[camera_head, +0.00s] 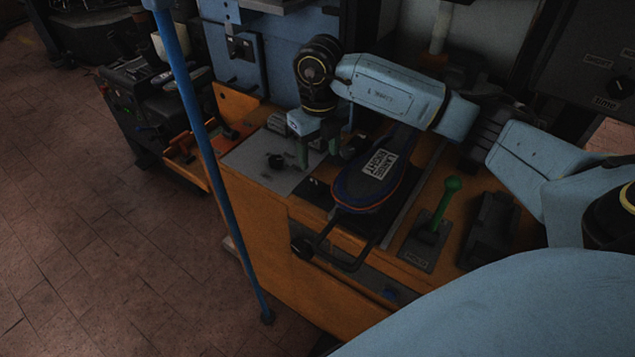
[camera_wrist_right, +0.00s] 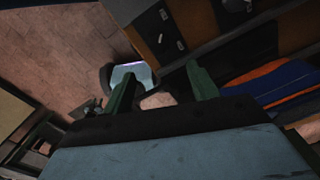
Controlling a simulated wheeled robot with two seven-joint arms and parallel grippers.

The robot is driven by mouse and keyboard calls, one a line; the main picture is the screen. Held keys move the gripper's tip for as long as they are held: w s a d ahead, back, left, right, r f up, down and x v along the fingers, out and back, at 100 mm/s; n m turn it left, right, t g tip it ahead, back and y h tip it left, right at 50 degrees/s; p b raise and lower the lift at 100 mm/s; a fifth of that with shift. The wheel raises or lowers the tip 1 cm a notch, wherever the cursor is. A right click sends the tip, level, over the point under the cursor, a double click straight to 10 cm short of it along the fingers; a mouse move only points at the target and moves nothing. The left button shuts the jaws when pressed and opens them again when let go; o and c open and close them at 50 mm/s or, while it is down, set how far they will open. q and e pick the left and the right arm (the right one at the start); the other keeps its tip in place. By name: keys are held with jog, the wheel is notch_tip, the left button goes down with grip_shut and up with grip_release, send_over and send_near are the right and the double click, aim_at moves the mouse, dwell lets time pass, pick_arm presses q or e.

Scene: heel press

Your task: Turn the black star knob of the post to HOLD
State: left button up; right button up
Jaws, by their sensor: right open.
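My right gripper (camera_head: 318,152) points down over the orange bench, at the toe end of the dark shoe-shaped piece (camera_head: 352,188). Its two green fingers are apart. In the right wrist view the fingers (camera_wrist_right: 160,74) stand open, with a dark-rimmed piece with a pale face (camera_wrist_right: 131,73) beyond the left finger. I cannot tell whether this is the star knob of the post, as the gripper and wrist hide part of the bench. No HOLD mark is readable. My left gripper is not seen.
A blue pole (camera_head: 198,125) stands in front of the bench. A green-handled lever (camera_head: 440,205) stands to the right. A blue cabinet (camera_head: 285,50) rises behind.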

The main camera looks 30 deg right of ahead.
aim_at(318, 187)
notch_tip(318, 187, down, 10)
jog(key=shift+w+f, duration=0.1)
dwell(0.4)
jog(key=c, duration=1)
